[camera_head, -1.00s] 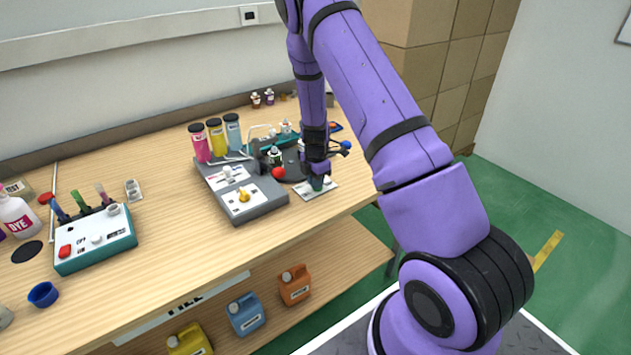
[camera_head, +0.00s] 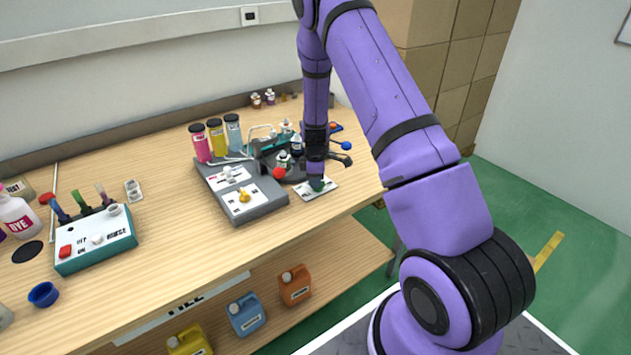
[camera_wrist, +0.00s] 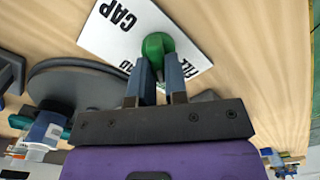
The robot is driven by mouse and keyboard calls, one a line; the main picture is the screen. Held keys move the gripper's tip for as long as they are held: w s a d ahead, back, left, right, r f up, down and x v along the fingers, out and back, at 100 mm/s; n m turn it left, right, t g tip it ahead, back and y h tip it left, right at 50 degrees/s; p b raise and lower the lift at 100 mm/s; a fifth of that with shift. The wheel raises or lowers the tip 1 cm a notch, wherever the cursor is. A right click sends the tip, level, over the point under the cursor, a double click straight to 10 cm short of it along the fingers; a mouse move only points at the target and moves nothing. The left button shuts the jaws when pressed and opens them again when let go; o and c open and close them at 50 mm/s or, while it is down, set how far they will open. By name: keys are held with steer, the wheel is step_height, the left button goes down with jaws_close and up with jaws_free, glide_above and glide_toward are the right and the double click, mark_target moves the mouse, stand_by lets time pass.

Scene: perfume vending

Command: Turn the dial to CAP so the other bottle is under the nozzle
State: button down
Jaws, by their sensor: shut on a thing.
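My gripper (camera_wrist: 160,62) is shut on the green dial (camera_wrist: 157,44), with one finger on each side of it. The dial stands on a white plate (camera_wrist: 166,17) with CAP and FILL printed on it; a third label is partly hidden. In the head view, my gripper (camera_head: 316,178) is over the same plate (camera_head: 327,189), and the dial (camera_head: 318,185) shows just below the fingers. Behind it is a dark turntable (camera_head: 296,175) with small bottles, one pale (camera_head: 283,160) and one dark (camera_head: 297,146). I cannot tell which is under the nozzle.
A grey machine (camera_head: 246,207) with a red ball knob (camera_head: 279,173) and pink, yellow and blue cylinders stands left of the turntable. A teal control box (camera_head: 96,243) is at the far left. Jugs (camera_head: 246,314) stand on the shelf below.

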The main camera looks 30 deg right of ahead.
steer(key=m, duration=0.3)
steer(key=shift+w+d+m, duration=0.1)
steer(key=shift+w+m, duration=0.05)
steer(key=shift+m, duration=0.15)
steer(key=m, duration=0.3)
steer(key=shift+d+m, duration=0.15)
steer(key=shift+m, duration=0.15)
steer(key=m, duration=0.6)
steer(key=shift+d, duration=0.2)
steer(key=m, duration=0.7)
steer(key=shift+d+m, duration=0.25)
steer(key=shift+m, duration=0.05)
steer(key=m, duration=0.6)
steer(key=shift+s+d, duration=0.1)
steer(key=shift+s, duration=0.15)
steer(key=shift+m, duration=0.3)
